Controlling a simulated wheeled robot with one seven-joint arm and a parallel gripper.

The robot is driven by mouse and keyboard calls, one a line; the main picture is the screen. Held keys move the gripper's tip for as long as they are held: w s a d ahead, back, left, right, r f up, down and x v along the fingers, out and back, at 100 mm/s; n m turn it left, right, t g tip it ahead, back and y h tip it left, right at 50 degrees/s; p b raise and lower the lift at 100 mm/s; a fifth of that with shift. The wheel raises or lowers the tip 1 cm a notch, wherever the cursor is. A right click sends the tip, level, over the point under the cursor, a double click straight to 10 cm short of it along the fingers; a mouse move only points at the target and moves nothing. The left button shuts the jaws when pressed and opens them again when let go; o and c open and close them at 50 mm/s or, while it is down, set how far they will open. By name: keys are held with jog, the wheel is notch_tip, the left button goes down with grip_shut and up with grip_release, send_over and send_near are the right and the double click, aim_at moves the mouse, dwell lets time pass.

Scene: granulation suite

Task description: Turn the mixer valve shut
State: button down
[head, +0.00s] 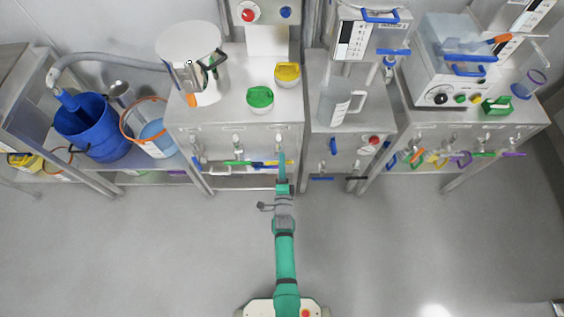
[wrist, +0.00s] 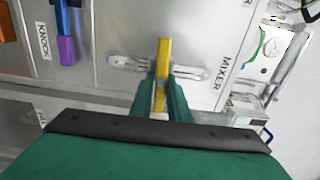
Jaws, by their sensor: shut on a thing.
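The mixer valve has a yellow lever (wrist: 164,50) and a silver body (wrist: 128,62) on a grey panel. The word MIXER (wrist: 223,72) is printed to its right in the wrist view. The lever points up in that view, across the silver body, which runs roughly left to right. My gripper (wrist: 161,88) has its green fingers on both sides of the lever and is shut on it. The lever's lower part is partly hidden between the fingers. In the head view my gripper (head: 282,178) is at the front of the middle bench, where the lever is hard to make out.
A blue and purple handle (wrist: 66,40) hangs left of the valve, beside a partly readable label. On the bench top stand a green-lidded tub (head: 260,97) and a yellow-lidded tub (head: 287,73). The floor (head: 160,245) is clear.

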jog(key=shift+f, duration=0.1)
dwell(0.5)
jog(key=c, duration=1.7)
grip_release()
jog(key=shift+s, duration=0.1)
jog(key=s, duration=1)
jog(key=shift+s, duration=0.3)
